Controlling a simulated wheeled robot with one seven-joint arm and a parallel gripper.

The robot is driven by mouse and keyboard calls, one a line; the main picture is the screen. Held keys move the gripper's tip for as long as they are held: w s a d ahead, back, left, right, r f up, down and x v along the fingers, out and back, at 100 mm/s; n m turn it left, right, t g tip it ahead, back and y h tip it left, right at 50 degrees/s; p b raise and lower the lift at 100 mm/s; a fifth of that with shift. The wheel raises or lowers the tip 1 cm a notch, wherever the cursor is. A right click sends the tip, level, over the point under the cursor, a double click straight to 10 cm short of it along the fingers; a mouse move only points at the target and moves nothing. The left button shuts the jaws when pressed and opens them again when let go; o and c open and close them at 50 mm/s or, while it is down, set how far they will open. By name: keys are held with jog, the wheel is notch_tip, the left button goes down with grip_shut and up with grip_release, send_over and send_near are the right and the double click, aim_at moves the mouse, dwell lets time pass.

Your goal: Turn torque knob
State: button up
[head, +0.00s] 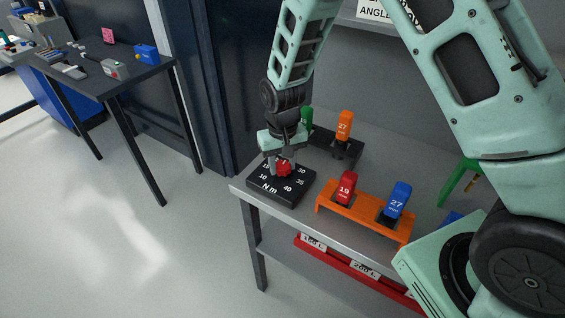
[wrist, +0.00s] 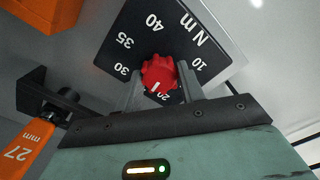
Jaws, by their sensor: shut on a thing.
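The red torque knob (head: 284,168) sits in the middle of a black dial plate (head: 287,198) on the grey table. The plate carries white numbers and the letters "N m". My gripper (head: 284,170) reaches down from above and is shut on the knob. In the wrist view the knob (wrist: 159,73) lies between the two fingers (wrist: 160,88). Its white pointer line is toward the 20 mark on the dial plate (wrist: 190,36). The mark between 20 and 30 is hidden by a finger.
An orange rack (head: 365,215) right of the dial holds a red 19 socket (head: 345,187) and a blue 27 socket (head: 397,202). An orange 27 mm piece (head: 344,125) stands on a black holder behind. A dark side table (head: 115,70) stands at left.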

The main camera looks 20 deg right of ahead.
aim_at(282, 165)
jog(key=shift+m, duration=0.6)
jog(key=o, duration=1)
jog(key=shift+c, duration=0.2)
notch_tip(282, 165, up, 18)
jog(key=b, duration=0.2)
jog(key=shift+f, duration=0.25)
